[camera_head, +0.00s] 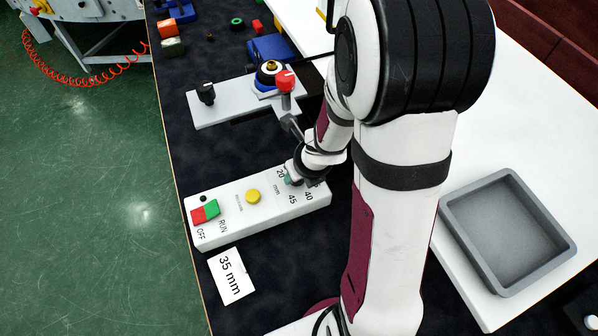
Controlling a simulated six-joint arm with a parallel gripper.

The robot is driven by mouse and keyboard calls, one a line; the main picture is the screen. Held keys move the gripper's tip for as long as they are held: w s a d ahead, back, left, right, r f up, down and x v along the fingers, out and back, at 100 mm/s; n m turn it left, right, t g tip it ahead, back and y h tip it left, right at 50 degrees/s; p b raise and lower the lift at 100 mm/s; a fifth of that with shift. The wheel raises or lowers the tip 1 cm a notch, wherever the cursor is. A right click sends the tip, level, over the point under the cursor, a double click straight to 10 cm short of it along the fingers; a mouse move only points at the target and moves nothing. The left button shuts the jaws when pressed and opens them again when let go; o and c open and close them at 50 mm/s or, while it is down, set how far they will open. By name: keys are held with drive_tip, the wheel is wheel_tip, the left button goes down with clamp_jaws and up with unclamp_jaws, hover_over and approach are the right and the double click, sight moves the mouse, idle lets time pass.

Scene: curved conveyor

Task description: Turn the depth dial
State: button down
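The white control box (222,206) lies on the dark mat. Its right end carries a printed scale where "20", "mm", "45" and "40" can be read. The depth dial is mostly hidden under my gripper, so I cannot read its setting. My gripper (291,180) points down over that scale, at or very close to the dial. A small teal patch shows at its tip; I cannot tell if it is dial or fingertip. I cannot see whether the fingers are closed on the dial. A white card (231,276) reading "35 mm" lies in front of the box.
The box also has a yellow button (252,196) and a red and green OFF/RUN switch (206,212). Behind it stands a grey fixture (226,108) with a red-knobbed lever (286,82). A grey tray (462,238) sits at right. Blue parts (272,47) lie at the back.

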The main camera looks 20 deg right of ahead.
idle(0.4)
drive_tip(key=shift+c, duration=1.9)
unclamp_jaws()
